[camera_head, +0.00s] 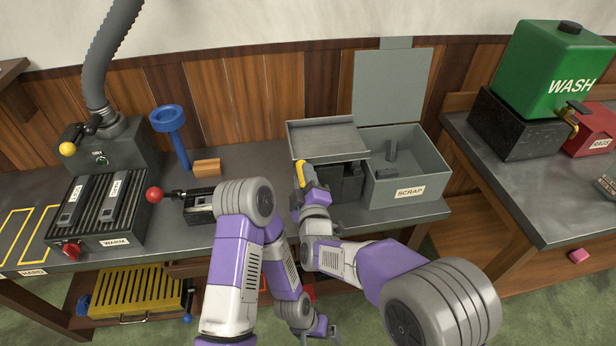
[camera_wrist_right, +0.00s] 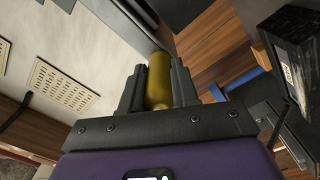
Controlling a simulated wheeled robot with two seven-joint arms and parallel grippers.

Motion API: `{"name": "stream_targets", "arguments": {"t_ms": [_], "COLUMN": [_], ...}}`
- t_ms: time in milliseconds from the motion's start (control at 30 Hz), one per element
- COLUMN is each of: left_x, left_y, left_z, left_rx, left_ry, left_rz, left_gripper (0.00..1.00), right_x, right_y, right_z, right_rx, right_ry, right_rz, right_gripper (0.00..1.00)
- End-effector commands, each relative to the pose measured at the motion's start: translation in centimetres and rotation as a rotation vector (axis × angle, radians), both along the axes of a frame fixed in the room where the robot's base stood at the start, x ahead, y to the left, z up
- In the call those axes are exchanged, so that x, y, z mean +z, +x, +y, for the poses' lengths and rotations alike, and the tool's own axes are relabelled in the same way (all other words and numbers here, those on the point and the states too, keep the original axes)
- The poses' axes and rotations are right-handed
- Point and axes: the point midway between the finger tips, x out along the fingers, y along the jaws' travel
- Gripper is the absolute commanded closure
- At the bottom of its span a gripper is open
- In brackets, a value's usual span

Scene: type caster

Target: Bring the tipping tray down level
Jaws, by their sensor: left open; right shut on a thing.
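The tipping tray (camera_head: 327,138) is a shallow grey tray with a raised rim, above a dark base (camera_head: 348,182) on the bench, left of the scrap bin. I cannot tell its exact tilt. Its yellow handle (camera_head: 300,171) is at the near left corner. My right gripper (camera_head: 303,182) is shut on this handle; in the right wrist view the yellow handle (camera_wrist_right: 158,82) stands between the two dark fingers. My left gripper (camera_head: 322,332) is open and empty, low at the bottom of the head view, below the bench edge and away from the tray.
The open grey scrap bin (camera_head: 432,165) stands right beside the tray, its lid raised. To the left are a red-knobbed lever unit (camera_head: 196,205), a wooden block (camera_head: 207,167), a blue funnel (camera_head: 168,119) and a warming rack (camera_head: 88,232). My arms cover part of the bench front.

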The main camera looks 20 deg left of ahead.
Motion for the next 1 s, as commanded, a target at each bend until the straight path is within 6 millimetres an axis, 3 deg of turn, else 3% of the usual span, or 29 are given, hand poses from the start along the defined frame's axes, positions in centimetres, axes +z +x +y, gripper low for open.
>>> {"name": "stream_targets", "arguments": {"t_ms": [100,133,267,667,1000], "left_x": [0.0,0.0,0.0,0.1,0.7], "left_y": [0.0,0.0,0.0,0.0,0.0], "left_z": [0.0,0.0,0.0,0.0,0.0], "left_rx": [0.000,0.000,0.000,0.000,0.000], "left_ry": [0.000,0.000,0.000,0.000,0.000], "left_rz": [0.000,0.000,0.000,0.000,0.000], "left_gripper": [0.00,0.00,0.00,0.00,0.00], "right_x": [-0.6,-0.6,-0.5,-0.2,-0.2], "right_y": [-0.3,-0.3,-0.2,-0.7,-4.7], "right_z": [0.1,0.1,0.1,-0.4,-3.1], "right_rx": [0.006,0.006,0.005,0.002,0.004], "right_ry": [-0.011,-0.011,-0.009,-0.005,-0.005], "right_rz": [0.009,0.009,0.008,0.005,0.006], "right_gripper": [1.00,0.66,0.46,0.46,0.46]}}
